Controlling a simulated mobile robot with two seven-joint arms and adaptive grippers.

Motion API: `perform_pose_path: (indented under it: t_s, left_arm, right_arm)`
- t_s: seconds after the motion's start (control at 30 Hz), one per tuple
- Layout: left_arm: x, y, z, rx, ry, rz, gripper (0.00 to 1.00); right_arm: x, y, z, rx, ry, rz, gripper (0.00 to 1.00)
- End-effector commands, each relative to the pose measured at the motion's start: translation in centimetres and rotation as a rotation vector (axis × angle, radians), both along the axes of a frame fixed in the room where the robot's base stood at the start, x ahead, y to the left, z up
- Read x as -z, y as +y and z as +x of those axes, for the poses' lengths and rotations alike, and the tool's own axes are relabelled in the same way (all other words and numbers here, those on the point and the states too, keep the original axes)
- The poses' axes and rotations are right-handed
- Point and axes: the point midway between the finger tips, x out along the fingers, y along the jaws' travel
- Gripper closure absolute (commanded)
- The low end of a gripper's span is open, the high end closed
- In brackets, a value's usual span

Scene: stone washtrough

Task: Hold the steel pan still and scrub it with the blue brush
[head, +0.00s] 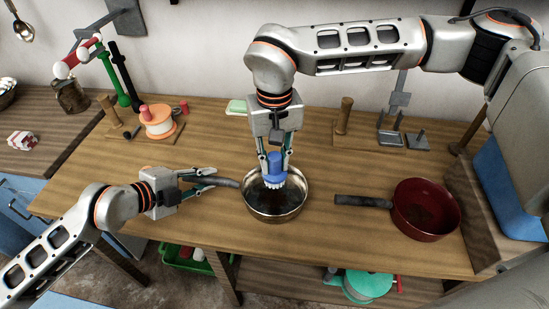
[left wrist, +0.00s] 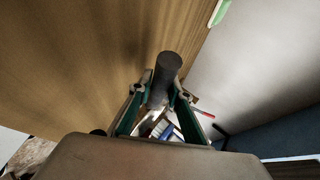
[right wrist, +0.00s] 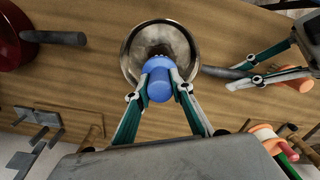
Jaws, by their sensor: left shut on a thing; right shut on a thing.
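The steel pan (head: 292,206) sits on the wooden worktop with its dark handle (head: 226,182) pointing left. Dark residue shows inside it; the pan also shows in the right wrist view (right wrist: 186,60). My left gripper (head: 210,180) is shut on the handle, which stands between its fingers in the left wrist view (left wrist: 164,78). My right gripper (head: 275,158) points down over the pan, shut on the blue brush (head: 274,163). The brush (right wrist: 158,86) has its bristles low inside the pan; whether they touch the bottom is hidden.
A red pan (head: 425,208) sits to the right, its dark handle pointing toward the steel pan. A spool (head: 157,120) stands at back left. A wooden post (head: 344,115) and metal brackets (head: 391,138) stand at the back right. The worktop in front is clear.

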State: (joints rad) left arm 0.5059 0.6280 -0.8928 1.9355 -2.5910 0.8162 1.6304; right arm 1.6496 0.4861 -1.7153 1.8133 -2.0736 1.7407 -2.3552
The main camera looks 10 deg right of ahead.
Motion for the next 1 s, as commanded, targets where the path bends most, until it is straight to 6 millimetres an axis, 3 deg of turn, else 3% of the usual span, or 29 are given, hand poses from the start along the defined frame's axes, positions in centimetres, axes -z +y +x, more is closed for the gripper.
perform_pose_path:
  t_s: [1.0]
  left_arm:
    - [0.0,0.0,0.0,0.0,0.0,0.0,1.0]
  right_arm:
    - [2.0,0.0,0.0,0.0,0.001,0.0,1.0]
